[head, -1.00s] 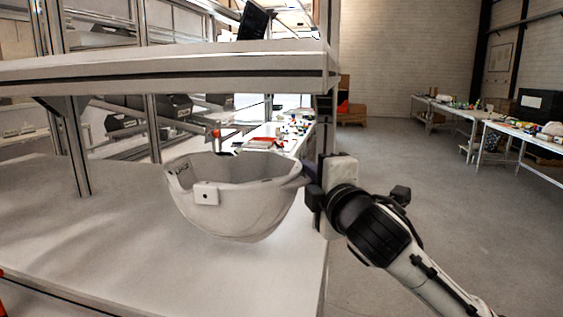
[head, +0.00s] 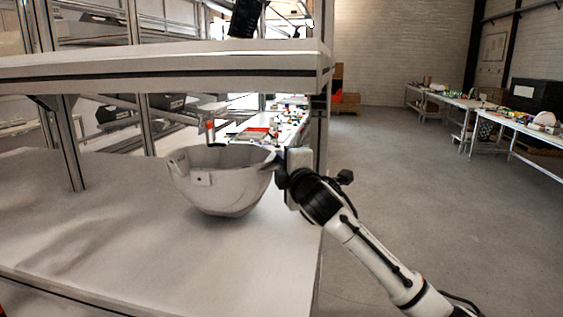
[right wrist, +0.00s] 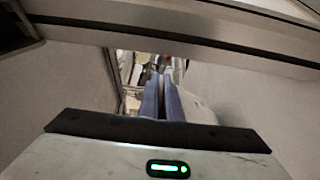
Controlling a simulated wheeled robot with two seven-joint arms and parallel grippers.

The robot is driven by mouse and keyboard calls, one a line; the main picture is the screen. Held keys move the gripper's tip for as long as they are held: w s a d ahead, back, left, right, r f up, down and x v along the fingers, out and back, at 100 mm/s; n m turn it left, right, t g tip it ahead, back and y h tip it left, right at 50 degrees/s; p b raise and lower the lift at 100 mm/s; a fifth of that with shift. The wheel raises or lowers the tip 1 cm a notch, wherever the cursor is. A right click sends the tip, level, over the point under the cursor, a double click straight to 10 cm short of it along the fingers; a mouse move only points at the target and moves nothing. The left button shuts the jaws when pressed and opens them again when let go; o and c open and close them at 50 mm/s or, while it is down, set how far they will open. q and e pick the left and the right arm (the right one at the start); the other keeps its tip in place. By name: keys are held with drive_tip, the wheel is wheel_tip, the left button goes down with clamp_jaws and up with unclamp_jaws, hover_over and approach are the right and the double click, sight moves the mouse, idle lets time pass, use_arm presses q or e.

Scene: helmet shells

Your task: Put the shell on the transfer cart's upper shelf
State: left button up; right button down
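The shell (head: 225,190), a whitish-grey helmet bowl with its opening up, is in the middle of the head view. It is over a white lower shelf (head: 150,240) and under a thick upper board (head: 160,66). A soft shadow lies below it; I cannot tell whether its bottom touches the shelf. My right gripper (head: 281,170) is at the shell's right rim, shut on it. In the right wrist view, its two bluish fingers (right wrist: 161,98) are close together, with a pale part of the shell (right wrist: 197,108) beside them. My left gripper is out of view.
A metal post (head: 68,145) stands left of the shell and another (head: 318,150) close behind my right gripper. The upper board limits height above the shell. The shelf is bare around the shell. Tables with small items (head: 510,122) stand far right, beyond open floor.

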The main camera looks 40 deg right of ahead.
drive_tip(key=shift+f, duration=0.2)
drive_tip(key=c, duration=2)
unclamp_jaws()
drive_tip(key=shift+f, duration=0.1)
drive_tip(key=b+v, duration=0.1)
drive_tip(key=v, duration=1.1)
